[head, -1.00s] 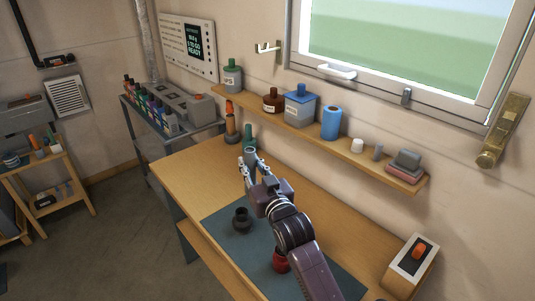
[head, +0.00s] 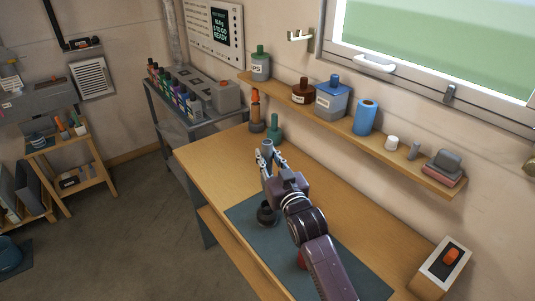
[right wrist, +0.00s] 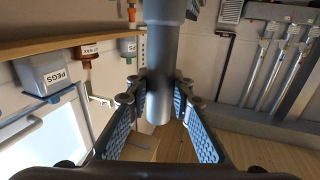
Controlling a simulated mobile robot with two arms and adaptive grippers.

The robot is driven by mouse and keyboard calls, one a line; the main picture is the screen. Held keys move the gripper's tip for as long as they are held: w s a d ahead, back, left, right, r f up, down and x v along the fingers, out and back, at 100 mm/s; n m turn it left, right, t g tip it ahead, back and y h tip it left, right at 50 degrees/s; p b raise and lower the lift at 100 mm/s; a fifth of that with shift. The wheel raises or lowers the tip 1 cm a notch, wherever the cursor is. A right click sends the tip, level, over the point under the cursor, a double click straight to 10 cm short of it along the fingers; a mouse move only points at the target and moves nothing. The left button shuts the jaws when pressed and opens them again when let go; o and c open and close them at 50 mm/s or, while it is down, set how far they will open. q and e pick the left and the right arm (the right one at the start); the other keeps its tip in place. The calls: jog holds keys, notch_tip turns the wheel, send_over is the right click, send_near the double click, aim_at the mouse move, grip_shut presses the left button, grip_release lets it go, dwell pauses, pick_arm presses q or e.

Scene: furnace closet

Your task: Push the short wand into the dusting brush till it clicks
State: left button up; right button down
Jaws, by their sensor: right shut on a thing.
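The short wand is a grey tube (head: 266,148), standing roughly upright above the bench. My right gripper (head: 271,170) is shut on it. In the right wrist view the wand (right wrist: 162,60) passes between the two blue-padded fingers (right wrist: 160,100). A dark round piece with an open neck (head: 266,214), which looks like the dusting brush, is on the dark mat (head: 247,231), just below my gripper in the head view. The wand appears apart from it, though my gripper and arm partly cover the space between. My left gripper is out of view.
A red thing (head: 300,259) on the mat is mostly hidden by my arm. An orange-topped bottle (head: 256,110) and a green bottle (head: 274,129) stand at the bench's far end. A switch box (head: 443,267) is at right. The wall shelf (head: 430,178) holds several items.

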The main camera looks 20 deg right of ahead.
aim_at(269, 171)
notch_tip(269, 171, down, 2)
jog(key=shift+f+b, duration=0.1)
jog(key=shift+b, duration=0.4)
notch_tip(269, 171, down, 2)
jog(key=shift+f+b, duration=0.15)
jog(key=shift+b, duration=0.55)
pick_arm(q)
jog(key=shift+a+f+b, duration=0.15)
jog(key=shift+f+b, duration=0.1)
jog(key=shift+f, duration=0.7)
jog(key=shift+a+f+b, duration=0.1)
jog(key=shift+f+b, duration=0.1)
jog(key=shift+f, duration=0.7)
pick_arm(e)
jog(key=shift+f, duration=0.85)
pick_arm(q)
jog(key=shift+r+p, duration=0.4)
jog(key=shift+p, duration=0.05)
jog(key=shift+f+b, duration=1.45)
pick_arm(e)
jog(key=shift+f, duration=2.1)
jog(key=c, duration=1.6)
grip_release()
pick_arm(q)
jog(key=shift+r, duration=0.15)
pick_arm(e)
jog(key=shift+s, duration=0.1)
